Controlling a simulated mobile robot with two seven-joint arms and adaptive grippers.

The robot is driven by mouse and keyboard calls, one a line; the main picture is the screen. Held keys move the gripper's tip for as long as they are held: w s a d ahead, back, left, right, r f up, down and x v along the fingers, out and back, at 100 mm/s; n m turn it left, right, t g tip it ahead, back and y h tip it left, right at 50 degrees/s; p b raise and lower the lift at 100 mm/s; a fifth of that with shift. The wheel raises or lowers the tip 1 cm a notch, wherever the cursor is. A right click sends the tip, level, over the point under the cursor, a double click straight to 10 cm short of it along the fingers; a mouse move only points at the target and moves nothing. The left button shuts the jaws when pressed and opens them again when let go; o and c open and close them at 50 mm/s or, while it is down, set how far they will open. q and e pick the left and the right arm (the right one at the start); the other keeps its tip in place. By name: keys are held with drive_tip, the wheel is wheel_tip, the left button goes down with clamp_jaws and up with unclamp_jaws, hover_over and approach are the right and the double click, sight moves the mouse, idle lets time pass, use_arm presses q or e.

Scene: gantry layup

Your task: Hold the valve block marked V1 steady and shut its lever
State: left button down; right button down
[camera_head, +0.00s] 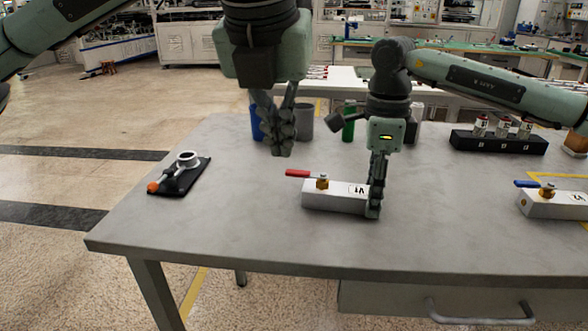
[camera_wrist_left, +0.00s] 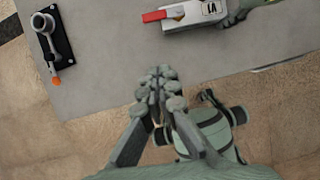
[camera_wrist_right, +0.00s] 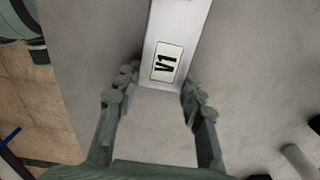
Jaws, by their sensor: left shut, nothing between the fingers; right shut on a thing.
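The valve block V1 (camera_head: 338,196) is a pale grey block lying on the table, with a brass valve and a red lever (camera_head: 298,173) pointing left along the block. My right gripper (camera_head: 375,208) is shut on the block's right end; the right wrist view shows the V1 label (camera_wrist_right: 166,62) with a finger on each side. My left gripper (camera_head: 282,150) is shut and empty, above the table to the left of and behind the lever. In the left wrist view the closed left fingertips (camera_wrist_left: 162,88) are apart from the red lever (camera_wrist_left: 154,16).
A second block, V2 (camera_head: 560,204), with a blue lever stands at the right. A black plate (camera_head: 181,178) with a ring-ended, orange-tipped part lies at the left. Blue, grey and green cylinders and a black rack (camera_head: 498,142) stand at the back. The table's front middle is clear.

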sight(307, 174)
use_arm(q)
drive_tip(key=x, duration=1)
drive_tip(key=shift+a, duration=0.1)
drive_tip(key=shift+w, duration=1.25)
drive_tip(key=shift+w+d, duration=0.3)
drive_tip(key=shift+w, duration=0.45)
